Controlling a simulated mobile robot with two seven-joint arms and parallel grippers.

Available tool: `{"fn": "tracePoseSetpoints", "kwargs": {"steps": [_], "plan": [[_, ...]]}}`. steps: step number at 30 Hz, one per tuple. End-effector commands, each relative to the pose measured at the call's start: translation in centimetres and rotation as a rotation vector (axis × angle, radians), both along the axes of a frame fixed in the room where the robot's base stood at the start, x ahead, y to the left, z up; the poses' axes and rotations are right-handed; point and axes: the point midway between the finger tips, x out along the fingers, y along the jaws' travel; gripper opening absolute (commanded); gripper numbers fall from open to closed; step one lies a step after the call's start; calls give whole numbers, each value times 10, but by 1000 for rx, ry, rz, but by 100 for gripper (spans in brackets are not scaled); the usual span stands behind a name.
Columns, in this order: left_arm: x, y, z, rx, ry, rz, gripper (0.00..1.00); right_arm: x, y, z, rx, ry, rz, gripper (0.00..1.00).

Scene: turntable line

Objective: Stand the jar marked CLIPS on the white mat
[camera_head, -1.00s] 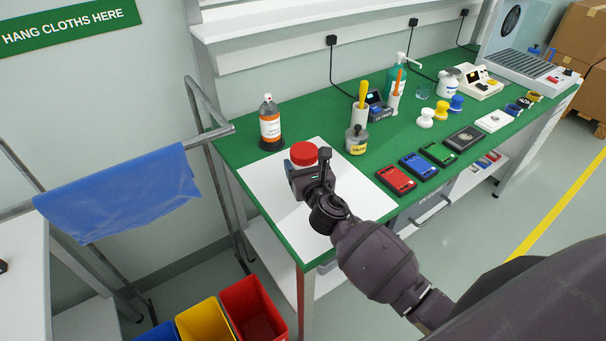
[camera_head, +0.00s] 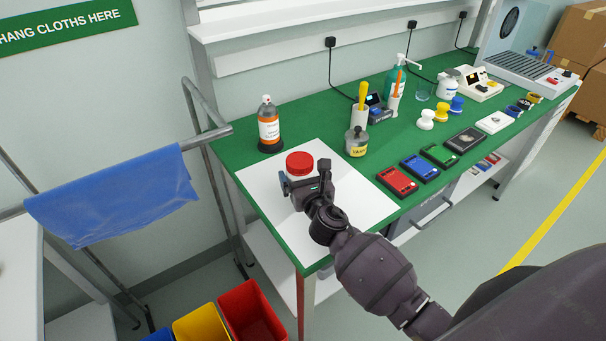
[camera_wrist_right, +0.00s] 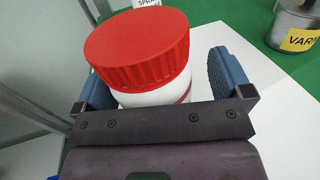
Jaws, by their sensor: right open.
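A white jar with a red screw lid (camera_head: 299,162) stands upright on the white mat (camera_head: 365,205) on the green bench. In the right wrist view the jar (camera_wrist_right: 140,55) fills the middle; its label is mostly hidden, so I cannot read a marking. My right gripper (camera_head: 304,176) is open, just on the near side of the jar. Its blue-padded fingers (camera_wrist_right: 162,85) show to either side of the jar, with room visible at the right finger. The gripper body hides the jar's lower part. My left gripper is not in view.
A spray bottle (camera_head: 268,128) stands behind the mat's far left corner. A varnish tin (camera_head: 356,142) stands beyond the mat's far edge, and a red case (camera_head: 397,181) lies to its right. The near right part of the mat is clear.

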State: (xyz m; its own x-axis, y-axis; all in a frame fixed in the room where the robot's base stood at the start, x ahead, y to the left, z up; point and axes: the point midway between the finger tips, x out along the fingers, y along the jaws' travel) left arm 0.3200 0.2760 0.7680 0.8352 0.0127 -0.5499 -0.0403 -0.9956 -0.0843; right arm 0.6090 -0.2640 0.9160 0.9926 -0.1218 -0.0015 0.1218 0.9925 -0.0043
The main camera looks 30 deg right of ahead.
Motion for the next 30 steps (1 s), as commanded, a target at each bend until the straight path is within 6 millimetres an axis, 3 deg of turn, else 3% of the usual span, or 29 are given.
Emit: {"fn": "tracePoseSetpoints", "kwargs": {"steps": [5,8,21,30], "plan": [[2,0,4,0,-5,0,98,0,0,4,1,-1,0,97],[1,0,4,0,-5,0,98,-10,1,3,-1,1,0,97],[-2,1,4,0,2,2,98,-88,11,2,-1,1,0,97],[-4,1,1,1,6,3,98,-117,14,3,0,0,-1,97]]}}
